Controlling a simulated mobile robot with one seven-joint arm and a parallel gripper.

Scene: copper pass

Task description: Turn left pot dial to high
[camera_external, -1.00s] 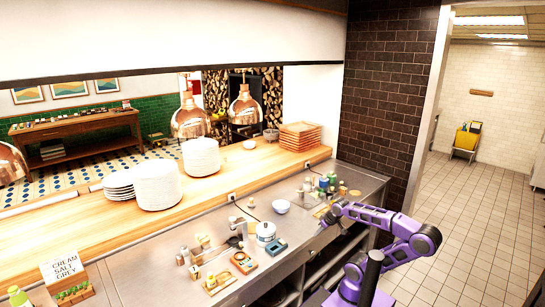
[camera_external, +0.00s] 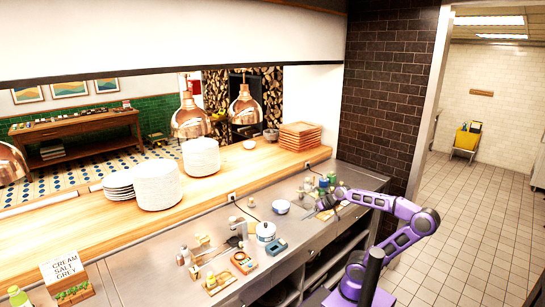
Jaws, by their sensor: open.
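A pot (camera_external: 266,230), pale with a bluish rim, stands on the steel counter left of my arm. A blue-teal box-like device (camera_external: 276,247) sits just in front of it, and an orange-red device (camera_external: 243,262) lies to its left. I cannot make out a dial on any of them at this size, nor tell which is the left pot dial. My gripper (camera_external: 324,206) is open over the counter's right part, near small bottles and jars. It is well to the right of the pot and apart from it. Its fingers are small and partly lost against the clutter.
A bowl (camera_external: 281,206) stands between the pot and my gripper. Green jars (camera_external: 328,181) stand behind the gripper. Several small items crowd the counter left of the pot. The wooden shelf (camera_external: 245,175) behind holds plate stacks (camera_external: 157,186). Copper lamps (camera_external: 190,119) hang above it.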

